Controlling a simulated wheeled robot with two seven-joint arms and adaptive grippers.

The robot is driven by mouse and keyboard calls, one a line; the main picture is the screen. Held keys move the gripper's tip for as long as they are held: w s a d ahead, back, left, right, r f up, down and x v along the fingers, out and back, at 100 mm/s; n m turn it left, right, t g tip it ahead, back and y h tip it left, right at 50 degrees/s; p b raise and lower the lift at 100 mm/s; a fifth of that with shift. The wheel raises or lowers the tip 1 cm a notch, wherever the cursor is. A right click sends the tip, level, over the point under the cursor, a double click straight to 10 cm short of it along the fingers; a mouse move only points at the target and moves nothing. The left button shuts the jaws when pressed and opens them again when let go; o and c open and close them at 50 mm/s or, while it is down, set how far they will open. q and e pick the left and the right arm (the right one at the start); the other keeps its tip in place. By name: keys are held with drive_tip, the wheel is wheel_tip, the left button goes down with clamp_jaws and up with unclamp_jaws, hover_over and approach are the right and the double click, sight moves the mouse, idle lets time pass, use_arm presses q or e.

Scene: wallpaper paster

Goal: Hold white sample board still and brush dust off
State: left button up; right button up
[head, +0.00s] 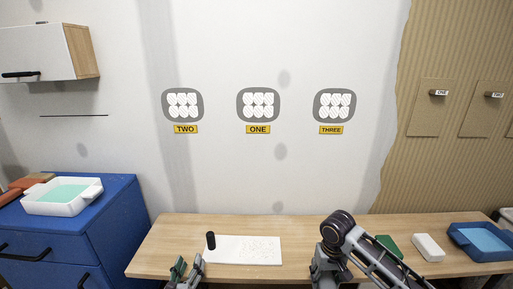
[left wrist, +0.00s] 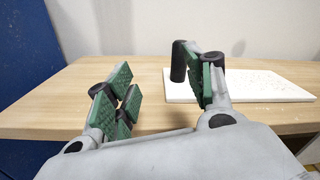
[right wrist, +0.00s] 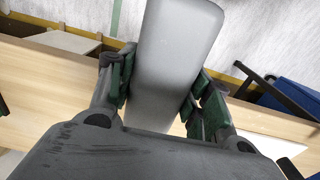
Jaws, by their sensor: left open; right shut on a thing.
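The white sample board (head: 232,250) lies flat on the wooden table, with pale specks over its right part. A black upright knob (head: 211,240) stands at its left end. My left gripper (head: 188,268) is open and empty in front of the board's left end. In the left wrist view, its right finger partly overlaps the knob (left wrist: 179,62), and the board (left wrist: 262,86) extends to the right. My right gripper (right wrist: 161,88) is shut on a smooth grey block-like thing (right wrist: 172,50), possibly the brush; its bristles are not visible.
A blue cabinet (head: 75,225) with a white tray (head: 62,203) stands left. The table (head: 160,250) is clear left of the board.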

use_arm(q)
drive_tip(key=m, duration=0.1)
drive_tip(key=d+m+h, duration=0.1)
drive_tip(key=m, duration=0.1)
drive_tip(key=d+f+m+h, duration=0.1)
drive_tip(key=m, duration=0.1)
drive_tip(key=shift+w+d+g, duration=0.1)
drive_tip(key=shift+w+g, duration=0.1)
drive_tip(key=shift+g, duration=0.1)
drive_tip(key=shift+f, duration=0.1)
